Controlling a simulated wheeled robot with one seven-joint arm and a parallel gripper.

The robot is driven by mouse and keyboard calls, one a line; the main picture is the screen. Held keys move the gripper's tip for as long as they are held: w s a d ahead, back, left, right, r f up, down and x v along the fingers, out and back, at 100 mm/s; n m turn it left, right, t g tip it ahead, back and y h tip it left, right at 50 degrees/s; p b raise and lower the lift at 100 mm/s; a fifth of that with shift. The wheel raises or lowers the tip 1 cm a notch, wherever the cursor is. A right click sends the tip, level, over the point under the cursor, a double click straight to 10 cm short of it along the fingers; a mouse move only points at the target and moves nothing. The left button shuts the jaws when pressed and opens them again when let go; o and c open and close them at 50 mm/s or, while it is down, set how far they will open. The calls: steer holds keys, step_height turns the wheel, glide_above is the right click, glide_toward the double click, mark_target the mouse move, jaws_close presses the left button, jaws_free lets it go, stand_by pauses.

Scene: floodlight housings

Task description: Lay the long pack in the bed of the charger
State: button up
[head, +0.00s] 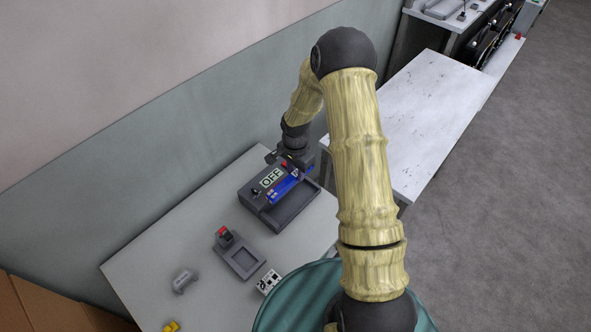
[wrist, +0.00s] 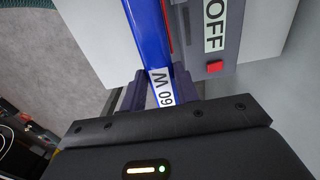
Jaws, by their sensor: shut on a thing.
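On the light grey table (head: 150,262) are a smaller grey tray (head: 243,261) with a red-topped block, a grey part (head: 184,280), a small labelled box (head: 268,281) and a yellow piece (head: 172,326). A white bench (head: 425,105) at right is clear. A wall stands behind.

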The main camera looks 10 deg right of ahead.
steer(key=shift+f+b, duration=3.7)
steer(key=shift+f, duration=1.25)
steer(key=shift+f+b, duration=1.05)
steer(key=shift+f, duration=0.45)
steer(key=o, duration=1.2)
steer(key=shift+r, duration=0.5)
step_height(320, 180, up, 16)
steer(key=shift+s+r+b, duration=0.1)
steer(key=shift+r+b, duration=0.15)
steer(key=shift+b, duration=0.8)
steer(key=shift+s, duration=0.1)
